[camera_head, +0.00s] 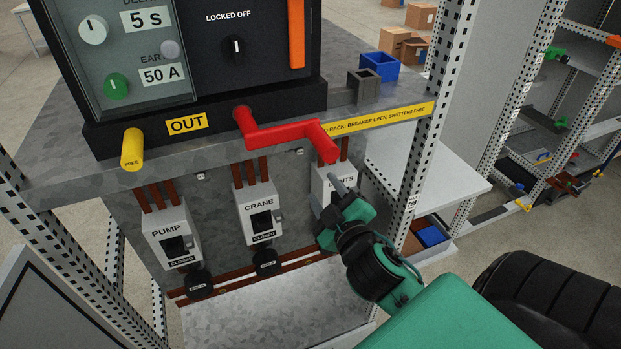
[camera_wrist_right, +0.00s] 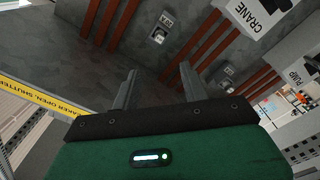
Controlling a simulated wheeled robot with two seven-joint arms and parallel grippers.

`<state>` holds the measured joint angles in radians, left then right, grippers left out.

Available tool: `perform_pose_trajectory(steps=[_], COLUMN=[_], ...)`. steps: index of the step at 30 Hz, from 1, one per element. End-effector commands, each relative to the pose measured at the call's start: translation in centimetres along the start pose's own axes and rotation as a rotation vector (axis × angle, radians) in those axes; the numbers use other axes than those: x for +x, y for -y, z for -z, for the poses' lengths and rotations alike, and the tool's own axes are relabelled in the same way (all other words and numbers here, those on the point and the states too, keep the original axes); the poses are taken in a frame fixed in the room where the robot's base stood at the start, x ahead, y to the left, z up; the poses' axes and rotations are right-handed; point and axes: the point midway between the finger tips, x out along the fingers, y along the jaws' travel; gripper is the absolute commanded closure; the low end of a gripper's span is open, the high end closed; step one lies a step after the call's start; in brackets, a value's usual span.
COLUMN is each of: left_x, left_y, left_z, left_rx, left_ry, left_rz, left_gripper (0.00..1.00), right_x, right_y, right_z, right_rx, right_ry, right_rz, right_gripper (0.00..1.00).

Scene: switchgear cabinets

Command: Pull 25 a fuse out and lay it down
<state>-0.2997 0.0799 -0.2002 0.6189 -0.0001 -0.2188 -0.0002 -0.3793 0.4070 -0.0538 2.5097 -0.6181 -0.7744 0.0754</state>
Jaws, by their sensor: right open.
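Two small pale fuse-like fittings sit on the grey metal panel. One fitting (camera_head: 299,152) is between the CRANE and right-hand switch boxes; it shows larger in the right wrist view (camera_wrist_right: 158,35), beside a small tag too blurred to read surely. The other fitting (camera_head: 201,177) is between the PUMP and CRANE boxes, and also in the wrist view (camera_wrist_right: 228,76). Which is 25 A I cannot tell. My right gripper (camera_head: 328,194) is before the right-hand box, partly covering it. In the wrist view its fingers (camera_wrist_right: 158,88) are apart and empty. My left gripper is not in view.
A red crank handle (camera_head: 285,133) juts out above my right gripper. The PUMP box (camera_head: 171,236) and CRANE box (camera_head: 259,214) protrude from the panel. A bare metal shelf (camera_head: 275,305) lies below. A perforated upright (camera_head: 425,130) stands right. A blue bin (camera_head: 378,67) sits on top.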

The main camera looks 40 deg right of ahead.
Motion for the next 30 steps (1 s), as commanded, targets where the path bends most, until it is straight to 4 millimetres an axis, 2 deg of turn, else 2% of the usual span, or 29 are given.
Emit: perform_pose_trajectory(steps=[12,14,24,30], left_x=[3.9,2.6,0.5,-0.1], left_y=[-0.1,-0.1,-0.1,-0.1], left_z=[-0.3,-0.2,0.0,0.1], left_rx=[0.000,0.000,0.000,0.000], left_ry=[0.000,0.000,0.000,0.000], left_rz=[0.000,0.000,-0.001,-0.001], left_gripper=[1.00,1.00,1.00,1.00], right_x=[2.8,4.1,10.6,12.9], right_y=[0.3,-0.2,-0.1,-0.1], right_z=[-0.4,0.1,0.1,0.0], right_rx=[-0.001,-0.002,-0.001,0.000], right_ry=[-0.003,0.001,0.003,0.002], right_rz=[-0.004,-0.002,0.000,0.000], right_gripper=[0.55,0.55,0.55,0.55])
